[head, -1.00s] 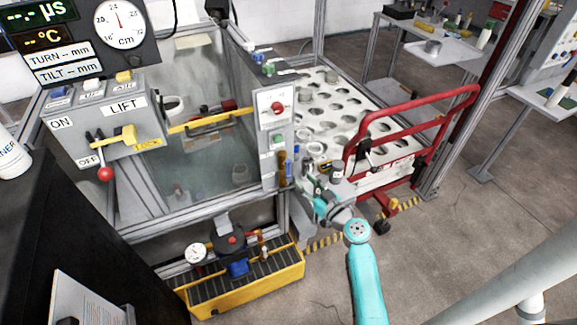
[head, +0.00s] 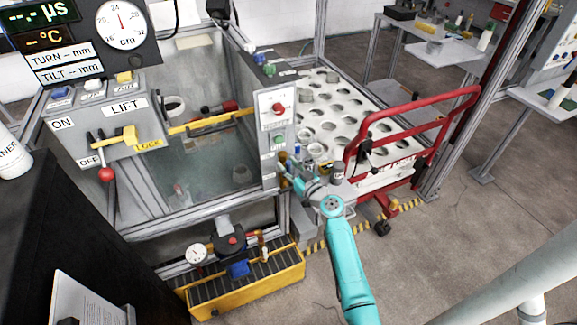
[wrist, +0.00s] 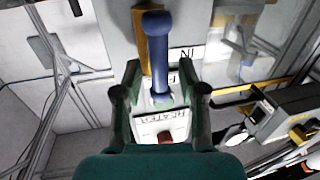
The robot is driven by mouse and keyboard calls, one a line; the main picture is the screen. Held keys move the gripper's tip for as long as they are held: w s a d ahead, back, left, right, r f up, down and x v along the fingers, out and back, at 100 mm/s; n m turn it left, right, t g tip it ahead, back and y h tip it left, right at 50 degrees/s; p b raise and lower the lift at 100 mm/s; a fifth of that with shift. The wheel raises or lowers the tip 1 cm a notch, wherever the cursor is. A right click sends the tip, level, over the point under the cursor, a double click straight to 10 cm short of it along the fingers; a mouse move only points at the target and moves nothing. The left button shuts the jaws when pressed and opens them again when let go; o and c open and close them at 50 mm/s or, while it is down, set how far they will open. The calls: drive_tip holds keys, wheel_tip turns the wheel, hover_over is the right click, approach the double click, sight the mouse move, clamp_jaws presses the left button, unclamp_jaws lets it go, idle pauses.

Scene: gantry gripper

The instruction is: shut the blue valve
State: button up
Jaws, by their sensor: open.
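The blue valve has a long blue handle (wrist: 157,50) that stands upright in the wrist view. Its lower end meets a small pale base beside a label reading IN upside down. In the head view the valve is too small and too close to my gripper to make out clearly. My gripper (wrist: 160,78) is open, with one dark green finger on each side of the handle's lower part. I cannot tell whether either finger touches it. In the head view my gripper (head: 284,170) is at the lower right side of the grey control post.
A brown handle (wrist: 139,25) stands close beside the blue one. A HEATER label (wrist: 158,118) and a red knob lie below. The control post (head: 275,115) stands at the tank corner. A red cart (head: 410,125) is to the right, and a yellow tray (head: 250,290) is below.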

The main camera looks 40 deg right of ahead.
clamp_jaws()
drive_tip(key=shift+m, duration=0.3)
drive_tip(key=m, duration=0.3)
drive_tip(key=shift+s+d+f+m+t, duration=0.1)
drive_tip(key=shift+d+m+t, duration=0.2)
drive_tip(key=shift+d+m, duration=0.1)
drive_tip(key=shift+s+d+f+m+t+h, duration=0.1)
drive_tip(key=shift+d+f+m+t+h, duration=0.4)
drive_tip(key=shift+m, duration=2.15)
drive_tip(key=shift+s+a+f+m+g+h, duration=0.2)
drive_tip(key=shift+m+h, duration=0.65)
drive_tip(key=shift+m, duration=1.75)
drive_tip(key=shift+w+d+f+m+t+h, duration=0.1)
drive_tip(key=shift+d+f+m+h, duration=0.4)
drive_tip(key=shift+m, duration=2.15)
drive_tip(key=shift+a+r, duration=0.15)
